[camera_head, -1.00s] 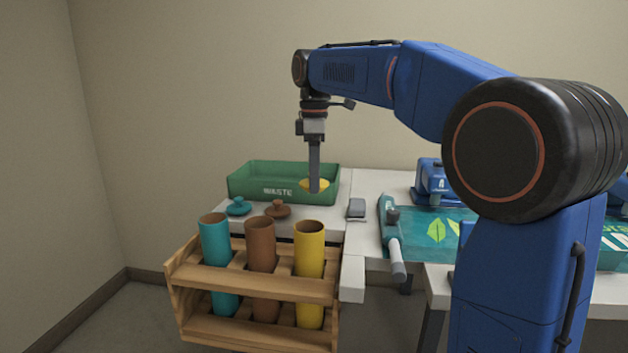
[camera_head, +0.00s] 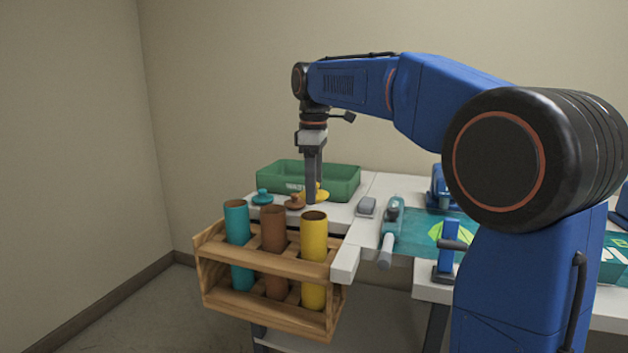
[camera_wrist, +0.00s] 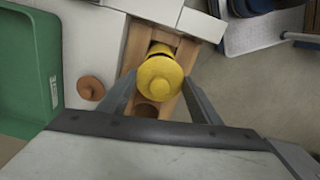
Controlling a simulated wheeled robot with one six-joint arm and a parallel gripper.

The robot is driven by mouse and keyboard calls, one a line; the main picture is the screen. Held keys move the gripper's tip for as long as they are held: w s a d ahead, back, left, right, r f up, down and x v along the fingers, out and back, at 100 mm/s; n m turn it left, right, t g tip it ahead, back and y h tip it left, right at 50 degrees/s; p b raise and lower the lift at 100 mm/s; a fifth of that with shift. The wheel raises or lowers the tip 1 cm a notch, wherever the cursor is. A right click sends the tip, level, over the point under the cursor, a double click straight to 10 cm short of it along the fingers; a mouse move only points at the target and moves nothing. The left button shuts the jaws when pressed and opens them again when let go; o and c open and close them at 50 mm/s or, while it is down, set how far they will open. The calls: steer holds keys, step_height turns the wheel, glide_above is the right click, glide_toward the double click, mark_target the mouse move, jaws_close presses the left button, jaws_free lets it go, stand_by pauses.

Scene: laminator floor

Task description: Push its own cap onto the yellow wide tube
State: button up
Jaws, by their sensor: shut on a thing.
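The yellow wide tube (camera_head: 313,245) stands upright in the wooden rack at its right end, its open mouth showing in the head view. My gripper (camera_head: 311,200) points down and is shut on the yellow cap (camera_head: 322,194), partly hidden by a finger. The cap appears just above the tube's mouth and apart from it, though depth is hard to judge. In the wrist view the cap (camera_wrist: 160,84) sits between the fingers (camera_wrist: 160,80), and the yellow tube (camera_wrist: 160,48) shows partly behind it.
The wooden rack (camera_head: 215,265) also holds a teal tube (camera_head: 237,235) and a brown tube (camera_head: 273,240). A teal cap (camera_head: 262,197) and a brown cap (camera_head: 295,202) lie on the table near a green waste bin (camera_head: 345,183). A teal-handled tool (camera_head: 390,230) lies to the right.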

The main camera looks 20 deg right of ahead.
steer(key=shift+f, duration=1.85)
steer(key=shift+f, duration=0.7)
stand_by(1.9)
steer(key=o, duration=1.1)
steer(key=shift+o, duration=0.7)
steer(key=o, duration=0.4)
steer(key=shift+r, duration=0.1)
steer(key=shift+r, duration=2.9)
